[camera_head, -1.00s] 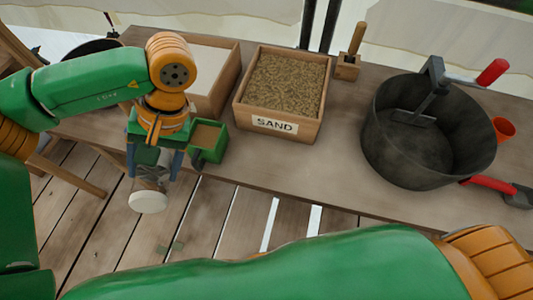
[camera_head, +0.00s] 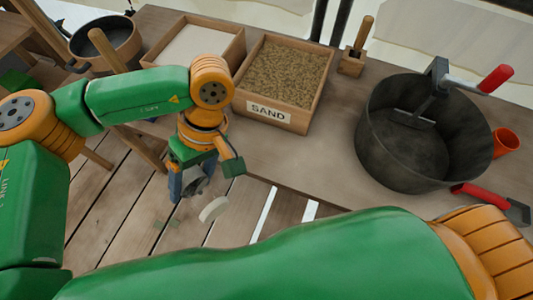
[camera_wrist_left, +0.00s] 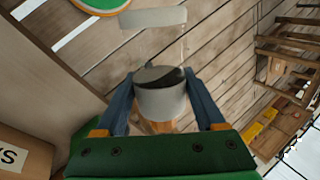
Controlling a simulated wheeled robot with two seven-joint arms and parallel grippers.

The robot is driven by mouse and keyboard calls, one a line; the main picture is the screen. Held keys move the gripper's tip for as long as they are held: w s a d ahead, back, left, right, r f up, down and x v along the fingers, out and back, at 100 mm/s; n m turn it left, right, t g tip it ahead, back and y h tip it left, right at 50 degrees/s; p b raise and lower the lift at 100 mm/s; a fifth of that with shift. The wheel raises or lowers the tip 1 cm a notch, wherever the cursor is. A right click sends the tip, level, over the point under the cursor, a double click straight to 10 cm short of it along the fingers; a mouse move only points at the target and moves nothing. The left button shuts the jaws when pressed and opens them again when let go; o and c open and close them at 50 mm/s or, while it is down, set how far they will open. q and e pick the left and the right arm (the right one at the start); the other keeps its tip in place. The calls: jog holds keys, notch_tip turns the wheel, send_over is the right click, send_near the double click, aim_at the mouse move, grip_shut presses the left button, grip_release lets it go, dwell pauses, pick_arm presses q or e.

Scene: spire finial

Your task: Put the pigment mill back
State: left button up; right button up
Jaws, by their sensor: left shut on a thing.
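My left gripper (camera_head: 192,190) is shut on a grey cylindrical piece, which I take to be the pigment mill (camera_wrist_left: 160,98). It holds this out over the plank floor, in front of the table (camera_head: 290,165). In the left wrist view the grey body sits between the two blue fingers (camera_wrist_left: 158,90). The fingers hide part of the mill. My right arm crosses the bottom of the head view, and its gripper is out of view.
The table front between sand box and bucket is clear.

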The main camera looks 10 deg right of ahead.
pick_arm(q)
jog(key=s+d+r+n+g+h+p, duration=0.15)
jog(key=d+n+g+h, duration=0.35)
jog(key=n, duration=1)
jog(key=s+d+r+n+g+h, duration=0.1)
jog(key=d+r+n+g+h, duration=0.4)
jog(key=n, duration=1)
jog(key=w+a+n+t+h+p, duration=0.1)
jog(key=w+a+n+t+h, duration=0.1)
jog(key=w+n+t+h, duration=0.55)
jog(key=w+a+n+t+h, duration=0.2)
jog(key=n+t+h, duration=0.2)
jog(key=n+t, duration=0.75)
jog(key=shift+n+g+h, duration=0.25)
jog(key=shift+n+g, duration=0.55)
jog(key=d+f+b, duration=0.1)
jog(key=d+f, duration=0.3)
jog(key=d+f+b, duration=0.2)
jog(key=d+f, duration=0.3)
jog(key=w+d+f+b, duration=0.1)
jog(key=d+f, duration=0.3)
jog(key=shift+d+f, duration=0.15)
jog(key=shift+f, duration=0.2)
jog(key=shift+r, duration=0.1)
